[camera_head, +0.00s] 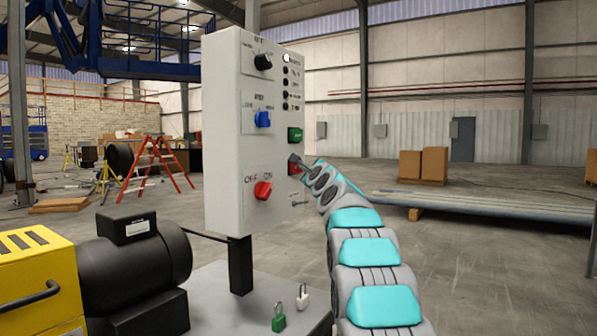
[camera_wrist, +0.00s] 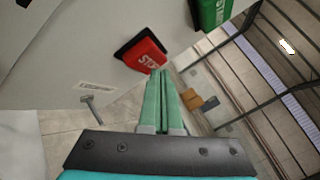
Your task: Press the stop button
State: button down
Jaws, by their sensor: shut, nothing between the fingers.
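The red stop button (camera_head: 293,169) is on the right part of the grey control panel (camera_head: 224,150), below a green button (camera_head: 295,135). In the head view my gripper (camera_head: 297,160) overlaps its upper part. In the wrist view the stop button (camera_wrist: 146,56) shows white lettering on a black base. My gripper (camera_wrist: 161,72) is shut and empty there, its green fingers side by side. The fingertips lie at the lower right edge of the red button in that picture. I cannot tell whether they touch it. The green button (camera_wrist: 213,12) is at the top.
The panel also carries a black knob (camera_head: 263,62), a blue switch (camera_head: 263,119) and a red rotary switch (camera_head: 263,190). A small key-like part (camera_wrist: 90,102) sticks out below the stop button. Padlocks (camera_head: 279,318) stand on the base beneath. Open floor lies right of the panel.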

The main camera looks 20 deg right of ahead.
jog(key=shift+s+d, duration=0.1)
jog(key=shift+s, duration=0.1)
jog(key=shift+s+d, duration=0.1)
jog(key=s+d+b, duration=0.1)
jog(key=s, duration=0.1)
jog(key=s+d+b, duration=0.1)
jog(key=d, duration=0.1)
jog(key=shift+s, duration=0.4)
dwell(0.7)
